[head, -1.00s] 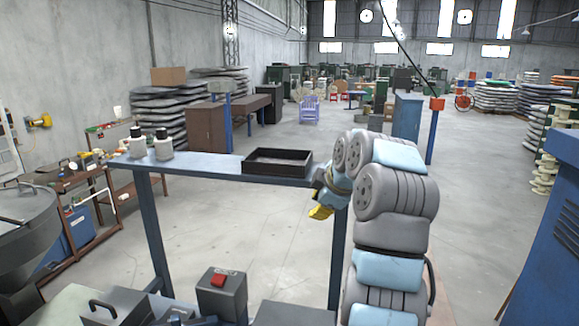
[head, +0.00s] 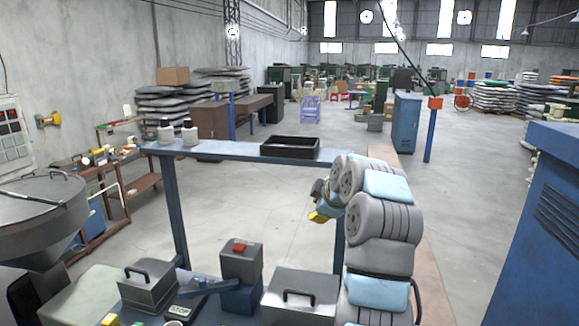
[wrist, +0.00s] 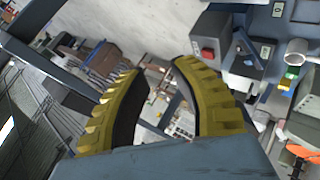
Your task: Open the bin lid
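Two grey metal boxes with dark handles on their closed lids stand on the low bench: a left lidded box (head: 148,287) and a right lidded box (head: 300,297). A large round grey drum (head: 45,212) with a flat cover and handle stands at the left. I cannot tell which of these is the bin. My gripper (head: 318,216) hangs in the air above and beyond the right box, touching nothing. In the wrist view, my gripper's yellow ribbed fingers (wrist: 158,68) are apart with nothing between them.
A red-button box (head: 240,272) stands between the two boxes. A raised blue shelf (head: 225,151) behind carries a black tray (head: 290,147) and two small bottles (head: 177,132). A blue cabinet (head: 545,230) closes off the right side. The floor beyond is open.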

